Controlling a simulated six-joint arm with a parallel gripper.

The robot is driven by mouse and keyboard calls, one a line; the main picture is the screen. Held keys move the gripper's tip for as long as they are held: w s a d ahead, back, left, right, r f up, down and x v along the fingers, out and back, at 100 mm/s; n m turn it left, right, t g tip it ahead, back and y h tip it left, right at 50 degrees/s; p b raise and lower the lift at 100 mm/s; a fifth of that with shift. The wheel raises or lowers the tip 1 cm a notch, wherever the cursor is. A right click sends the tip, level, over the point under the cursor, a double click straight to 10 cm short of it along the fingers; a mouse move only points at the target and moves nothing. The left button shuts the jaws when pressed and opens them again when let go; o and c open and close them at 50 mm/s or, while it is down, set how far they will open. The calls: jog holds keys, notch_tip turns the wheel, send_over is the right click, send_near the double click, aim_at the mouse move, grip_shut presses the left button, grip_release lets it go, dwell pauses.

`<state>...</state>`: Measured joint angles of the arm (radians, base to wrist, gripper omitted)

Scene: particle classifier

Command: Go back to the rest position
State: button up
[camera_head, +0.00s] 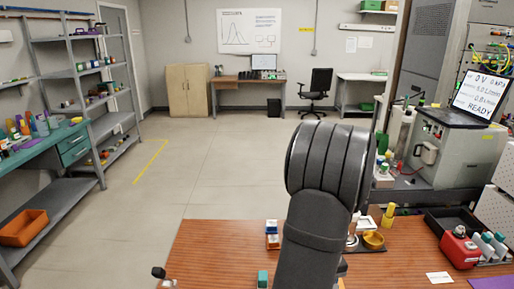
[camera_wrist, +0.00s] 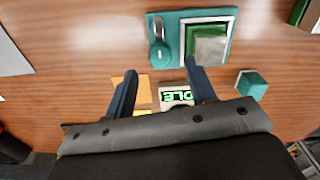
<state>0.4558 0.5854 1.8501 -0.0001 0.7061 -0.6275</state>
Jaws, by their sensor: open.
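My gripper (camera_wrist: 161,68) shows in the wrist view with its two dark fingers spread apart and nothing between them. It hangs over a wooden table (camera_wrist: 90,40). A teal tray (camera_wrist: 174,65) holding a round-ended tool and a square green-filled container (camera_wrist: 208,45) lies beyond the fingertips. A small display (camera_wrist: 176,97) with green letters, partly hidden, sits between the fingers. In the head view my dark arm rises over the table (camera_head: 215,235) and hides its middle; the gripper itself is not seen there.
A red container (camera_head: 460,250) and a black tray (camera_head: 436,222) stand at the table's right. A large machine (camera_head: 465,150) stands behind. The floor (camera_head: 220,160) beyond is clear.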

jog(key=shift+f, duration=2.3)
notch_tip(320, 180, up, 18)
notch_tip(320, 180, down, 18)
jog(key=shift+s+f, duration=0.1)
jog(key=m, duration=0.8)
jog(key=shift+m, duration=0.3)
jog(key=m, duration=0.8)
jog(key=shift+a, duration=0.1)
